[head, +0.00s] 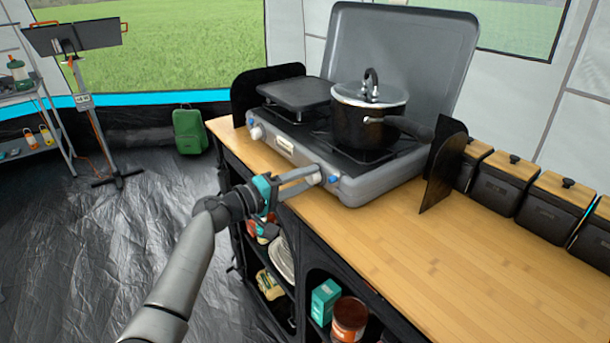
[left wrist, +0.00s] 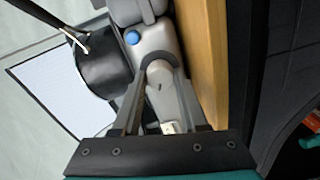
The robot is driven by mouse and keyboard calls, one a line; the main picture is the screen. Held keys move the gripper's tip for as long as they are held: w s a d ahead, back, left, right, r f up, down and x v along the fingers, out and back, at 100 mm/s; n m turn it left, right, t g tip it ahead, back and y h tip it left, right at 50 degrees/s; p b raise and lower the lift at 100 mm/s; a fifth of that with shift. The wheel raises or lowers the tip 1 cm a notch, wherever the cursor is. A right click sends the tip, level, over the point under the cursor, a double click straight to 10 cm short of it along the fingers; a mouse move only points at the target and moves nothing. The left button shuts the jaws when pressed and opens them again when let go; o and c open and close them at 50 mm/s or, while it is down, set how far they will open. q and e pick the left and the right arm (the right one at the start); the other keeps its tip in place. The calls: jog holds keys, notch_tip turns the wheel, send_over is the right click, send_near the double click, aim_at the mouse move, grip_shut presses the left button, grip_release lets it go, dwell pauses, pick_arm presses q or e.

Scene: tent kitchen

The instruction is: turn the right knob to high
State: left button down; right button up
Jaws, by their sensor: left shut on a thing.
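The grey two-burner camp stove (head: 352,190) stands on the wooden counter with its lid raised. My left gripper (head: 316,178) reaches its front from the left, its fingers closed around the pale right knob (left wrist: 159,74). In the left wrist view the knob sits between the two fingertips. Its pointer mark is too small to read, so I cannot tell its setting. A blue button (head: 334,180) is just right of the knob and also shows in the left wrist view (left wrist: 132,37). The left knob (head: 256,132) is apart from the gripper. My right gripper is out of view.
A black pot (head: 362,125) with a glass lid stands on the right burner, its handle pointing right. A flat griddle (head: 294,92) covers the left burner. A black side panel (head: 442,168) stands right of the stove. The counter (head: 440,245) in front is clear.

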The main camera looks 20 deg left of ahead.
pick_arm(q)
jog(key=shift+n, duration=0.3)
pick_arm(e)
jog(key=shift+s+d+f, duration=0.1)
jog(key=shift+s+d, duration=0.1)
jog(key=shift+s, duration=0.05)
pick_arm(q)
jog(key=shift+c, duration=2.2)
grip_release()
jog(key=shift+f, duration=0.1)
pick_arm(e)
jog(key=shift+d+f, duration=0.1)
